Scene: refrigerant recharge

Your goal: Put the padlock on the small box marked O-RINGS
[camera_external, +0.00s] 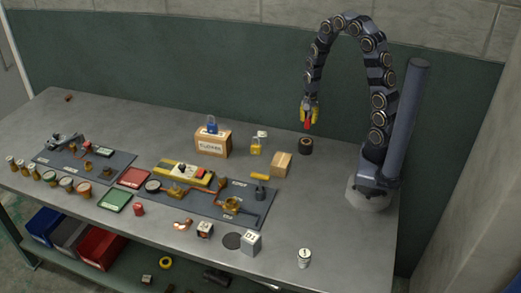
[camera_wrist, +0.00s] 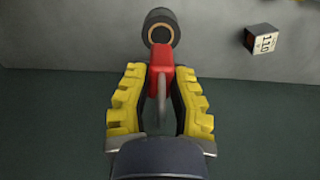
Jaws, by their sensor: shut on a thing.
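My gripper (camera_external: 309,112) is shut on a red padlock (camera_external: 307,124) and holds it in the air near the back wall. In the wrist view the padlock (camera_wrist: 160,68) has its red body out past the fingers and its grey shackle between the yellow pads. No O-RINGS marking is readable. A brown cardboard box (camera_external: 212,145) with an unclear label stands at the back. A plain small cardboard box (camera_external: 281,165) stands left of and nearer the front than my gripper. A small dark box with a white marked face (camera_wrist: 264,40) shows in the wrist view.
A blue padlock (camera_external: 212,125) sits on the brown box, and a yellow padlock (camera_external: 256,146) stands beside it. A black roll (camera_external: 305,146) lies below my gripper. Mats with pipe parts fill the middle and left. A pale marked box (camera_external: 251,243) and a can (camera_external: 304,258) stand near the front.

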